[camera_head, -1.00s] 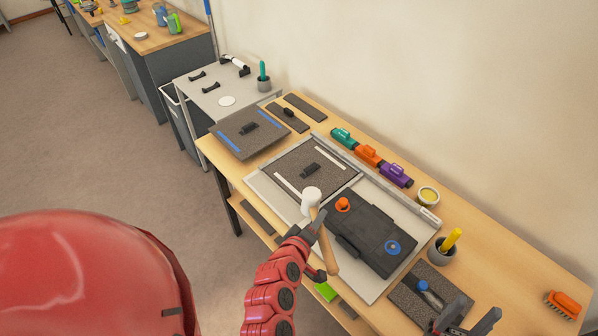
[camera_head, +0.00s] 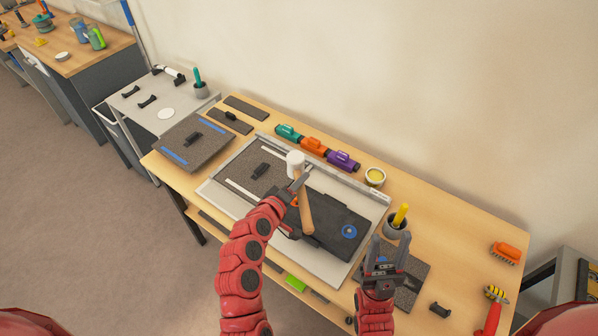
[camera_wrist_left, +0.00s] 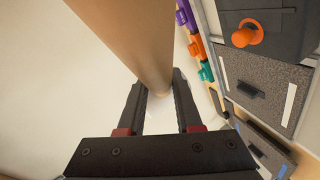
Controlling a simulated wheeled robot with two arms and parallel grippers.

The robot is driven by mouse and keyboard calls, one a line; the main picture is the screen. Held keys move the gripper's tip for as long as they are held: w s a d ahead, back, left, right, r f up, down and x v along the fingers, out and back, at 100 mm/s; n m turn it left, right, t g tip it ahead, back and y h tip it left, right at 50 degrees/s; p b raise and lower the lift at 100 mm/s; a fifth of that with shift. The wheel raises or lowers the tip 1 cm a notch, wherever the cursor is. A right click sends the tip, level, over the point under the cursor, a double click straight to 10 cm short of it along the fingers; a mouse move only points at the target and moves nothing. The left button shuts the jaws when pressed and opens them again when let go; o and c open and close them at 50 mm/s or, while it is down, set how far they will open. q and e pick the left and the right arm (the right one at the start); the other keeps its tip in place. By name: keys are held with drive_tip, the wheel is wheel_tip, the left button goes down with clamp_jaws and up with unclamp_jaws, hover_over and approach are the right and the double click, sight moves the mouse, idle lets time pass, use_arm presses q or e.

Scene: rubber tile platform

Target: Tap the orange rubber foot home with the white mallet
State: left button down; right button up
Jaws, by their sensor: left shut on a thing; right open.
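My left gripper (camera_head: 299,184) is shut on the wooden handle of the white mallet (camera_head: 295,161). The mallet is held over the work tray, with its white head up and toward the back and its handle (camera_head: 306,215) slanting down to the front. The orange rubber foot (camera_head: 294,203) sits on the black case (camera_head: 325,222) and is mostly hidden behind the mallet and gripper. The left wrist view shows the foot (camera_wrist_left: 245,34) clearly, apart from the mallet handle (camera_wrist_left: 128,40). My right gripper (camera_head: 384,252) is open and empty over the dark mat at the right.
A blue ring (camera_head: 349,231) is on the case's right end. Green, orange and purple blocks (camera_head: 343,161) line the back, beside a yellow tin (camera_head: 375,177). A cup with a yellow handle (camera_head: 396,221) stands near my right gripper. An orange brush (camera_head: 505,252) lies far right.

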use_arm(q)
drive_tip(key=shift+d, duration=0.1)
drive_tip(key=shift+r, duration=0.1)
drive_tip(key=shift+p, duration=0.35)
wheel_tip(320, 180, down, 6)
drive_tip(key=b, duration=0.4)
drive_tip(key=shift+r+b, duration=0.15)
drive_tip(key=shift+b, duration=0.25)
